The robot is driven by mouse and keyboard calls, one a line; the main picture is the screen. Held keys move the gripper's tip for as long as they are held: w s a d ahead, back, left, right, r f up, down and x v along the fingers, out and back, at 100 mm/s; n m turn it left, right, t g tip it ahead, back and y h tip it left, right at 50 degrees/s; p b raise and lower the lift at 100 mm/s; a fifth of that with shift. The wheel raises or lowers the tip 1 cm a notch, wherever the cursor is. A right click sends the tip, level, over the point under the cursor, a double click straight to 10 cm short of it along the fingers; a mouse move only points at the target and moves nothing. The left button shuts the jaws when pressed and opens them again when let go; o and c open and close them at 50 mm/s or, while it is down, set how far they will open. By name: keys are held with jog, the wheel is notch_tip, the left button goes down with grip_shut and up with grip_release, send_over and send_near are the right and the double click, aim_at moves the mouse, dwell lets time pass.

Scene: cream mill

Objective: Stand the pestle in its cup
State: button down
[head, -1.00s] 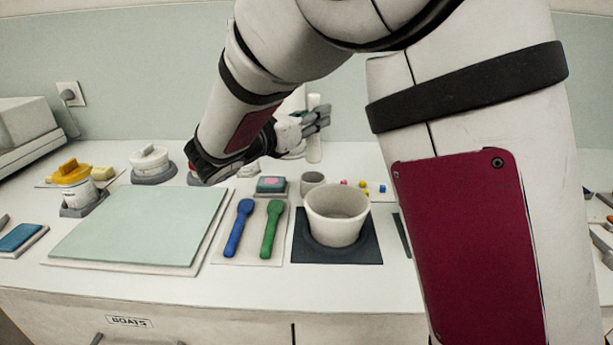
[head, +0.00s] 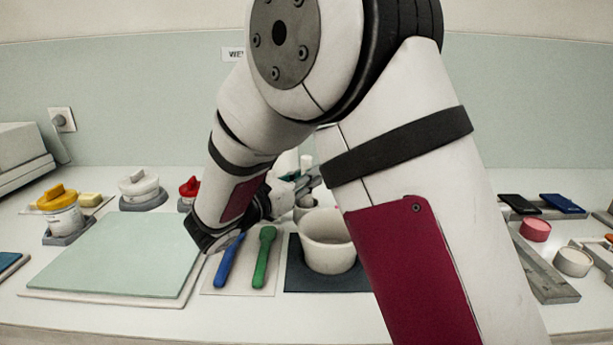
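The pestle (head: 306,162) is a pale upright rod. Its top shows just above my gripper's fingers, and its lower part is hidden behind them. My gripper (head: 308,182) reaches in from the left with its fingers closed around the pestle. A small grey cup (head: 303,203) stands directly below the fingers, partly covered by the gripper and the mortar. I cannot tell whether the pestle's lower end is inside the cup. The large white mortar (head: 328,243) stands on a dark mat (head: 305,280) in front of the cup.
A blue spatula (head: 227,262) and a green one (head: 264,258) lie left of the mortar. A pale green board (head: 105,255) covers the left counter. Lidded jars, including a yellow-topped one (head: 62,212), stand behind it. My arm hides much of the right side.

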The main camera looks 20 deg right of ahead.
jog(key=c, duration=1.5)
grip_release()
jog(key=shift+r, duration=0.2)
jog(key=p+v, duration=0.1)
jog(key=v, duration=1.1)
jog(key=shift+f, duration=0.1)
jog(key=s+d+r+m+g+y, duration=0.2)
jog(key=s+d+m+g+y, duration=0.2)
jog(key=s+d+m+g, duration=1.1)
jog(key=s+a+f+m+t+y, duration=0.1)
jog(key=s+m+t+y, duration=0.1)
jog(key=s, duration=0.4)
jog(key=s+a+f+m+t+y, duration=0.2)
jog(key=s+m+y, duration=0.2)
jog(key=s, duration=0.3)
jog(key=s+a+f+m+t+y, duration=0.1)
jog(key=s+m+t+y, duration=0.1)
jog(key=s+m+y, duration=0.2)
jog(key=shift+s+a+f+y, duration=0.15)
jog(key=shift+s+a+y, duration=0.1)
jog(key=shift+s, duration=0.45)
jog(key=shift+s+a+f+y, duration=0.15)
jog(key=shift+s+f+y, duration=0.1)
jog(key=shift+s, duration=0.4)
